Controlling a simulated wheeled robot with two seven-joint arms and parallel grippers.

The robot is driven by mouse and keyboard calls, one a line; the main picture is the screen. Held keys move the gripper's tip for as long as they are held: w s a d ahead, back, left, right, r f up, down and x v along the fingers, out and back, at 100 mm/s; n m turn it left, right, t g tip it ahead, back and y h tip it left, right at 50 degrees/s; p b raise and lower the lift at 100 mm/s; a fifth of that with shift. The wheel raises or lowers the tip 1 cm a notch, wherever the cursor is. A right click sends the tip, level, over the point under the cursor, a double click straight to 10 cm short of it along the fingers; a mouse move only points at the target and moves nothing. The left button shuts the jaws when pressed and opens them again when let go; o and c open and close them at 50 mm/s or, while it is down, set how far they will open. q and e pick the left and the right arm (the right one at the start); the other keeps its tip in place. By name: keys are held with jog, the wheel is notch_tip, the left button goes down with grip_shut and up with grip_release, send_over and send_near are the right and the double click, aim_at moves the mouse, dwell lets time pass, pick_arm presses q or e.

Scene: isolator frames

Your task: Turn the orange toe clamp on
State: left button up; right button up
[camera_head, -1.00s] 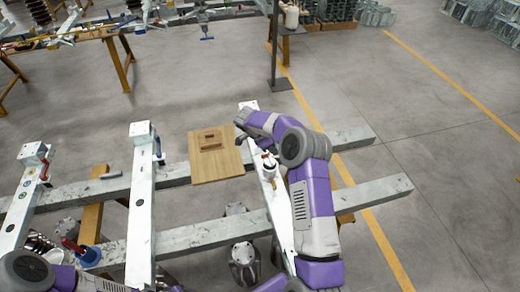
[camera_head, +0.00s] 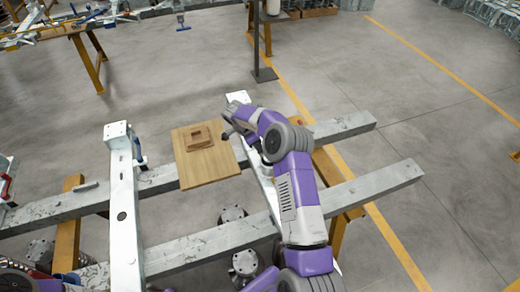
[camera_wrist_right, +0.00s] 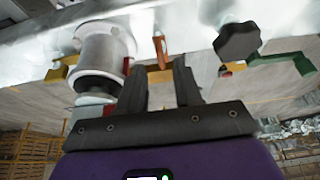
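An orange handle (camera_wrist_right: 159,46), apparently the toe clamp's, hangs from the pale metal beam in the right wrist view. It shows just beyond and between the two dark fingers of my right gripper (camera_wrist_right: 159,66). The fingers are apart with a clear gap, and nothing is held between them. Whether a finger touches the handle I cannot tell. In the head view my right gripper (camera_head: 229,128) is over the far part of the right white beam (camera_head: 237,97), and the orange handle cannot be made out there. My left arm shows only at the bottom left; its gripper is out of view.
A white cylinder (camera_wrist_right: 105,52) is close left of the fingers, and a black knob (camera_wrist_right: 237,41) and green handle (camera_wrist_right: 282,62) are right. A wooden board (camera_head: 205,171) with a small wooden block (camera_head: 199,138) lies left of my right gripper. Grey rails (camera_head: 380,187) cross below.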

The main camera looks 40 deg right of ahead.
jog(key=shift+x, duration=1.65)
jog(key=shift+c, duration=0.3)
grip_shut()
